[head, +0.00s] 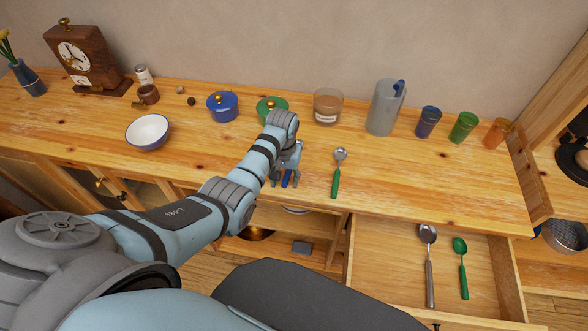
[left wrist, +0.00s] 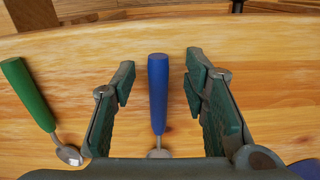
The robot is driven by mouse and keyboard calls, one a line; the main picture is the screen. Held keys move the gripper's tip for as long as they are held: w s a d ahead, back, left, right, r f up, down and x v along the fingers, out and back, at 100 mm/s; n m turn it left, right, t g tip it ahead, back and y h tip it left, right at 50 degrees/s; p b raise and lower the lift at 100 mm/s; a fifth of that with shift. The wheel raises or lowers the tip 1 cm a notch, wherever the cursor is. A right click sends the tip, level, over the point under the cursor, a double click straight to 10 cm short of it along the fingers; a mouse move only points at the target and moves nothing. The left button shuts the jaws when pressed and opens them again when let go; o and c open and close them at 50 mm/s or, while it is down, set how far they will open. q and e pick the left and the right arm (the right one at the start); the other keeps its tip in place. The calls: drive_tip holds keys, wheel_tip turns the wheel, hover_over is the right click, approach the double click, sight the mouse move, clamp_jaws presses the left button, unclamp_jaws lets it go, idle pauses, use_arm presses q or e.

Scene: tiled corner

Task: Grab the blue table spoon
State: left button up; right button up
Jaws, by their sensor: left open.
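The blue table spoon (left wrist: 158,95) lies on the wooden counter, and in the left wrist view its blue handle is between the two open fingers of my left gripper (left wrist: 160,100), apart from both. Its metal end is mostly hidden by the gripper body. In the head view, a bit of the blue handle (head: 287,180) shows below my left gripper (head: 284,180), near the counter's front edge. A green-handled spoon (head: 336,180) lies just to the right of the gripper; it also shows at the left of the left wrist view (left wrist: 28,95). My right gripper is not seen.
An open drawer (head: 508,285) at lower right holds a grey spoon (head: 429,265) and a green spoon (head: 462,265). Along the back stand a blue pot (head: 222,107), a green pot (head: 268,106), a glass jar (head: 327,107), a pitcher (head: 383,110) and cups.

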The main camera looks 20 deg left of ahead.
use_arm(q)
drive_tip(key=shift+d+r, duration=0.1)
drive_tip(key=shift+r, duration=0.05)
drive_tip(key=shift+c, duration=0.8)
clamp_jaws()
drive_tip(key=shift+r, duration=0.15)
